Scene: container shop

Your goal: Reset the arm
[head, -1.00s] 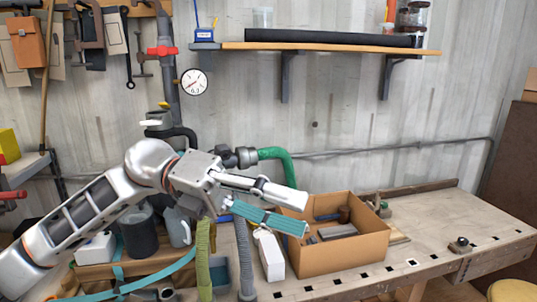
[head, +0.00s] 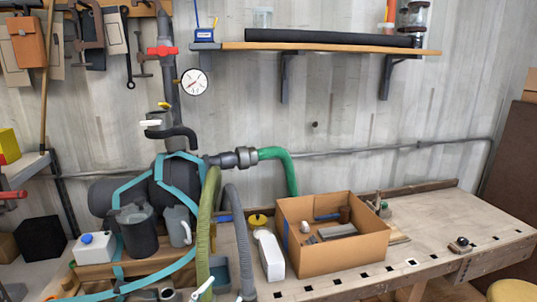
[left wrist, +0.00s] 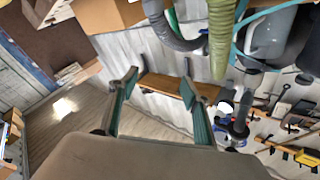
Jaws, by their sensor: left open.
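My left arm is not visible in the head view. In the left wrist view, my left gripper (left wrist: 159,83) shows two teal fingers spread wide apart, with nothing between them. Beyond the fingers are the grey wall and the wooden shelf, seen at a turned angle and at a distance. My right gripper is in neither view.
An open cardboard box (head: 345,254) with several parts inside stands on the workbench (head: 440,235). Hoses, a dark jug (head: 138,232) and a white canister (head: 94,248) crowd the left. The bench's right side is mostly clear. A shelf (head: 340,48) hangs above.

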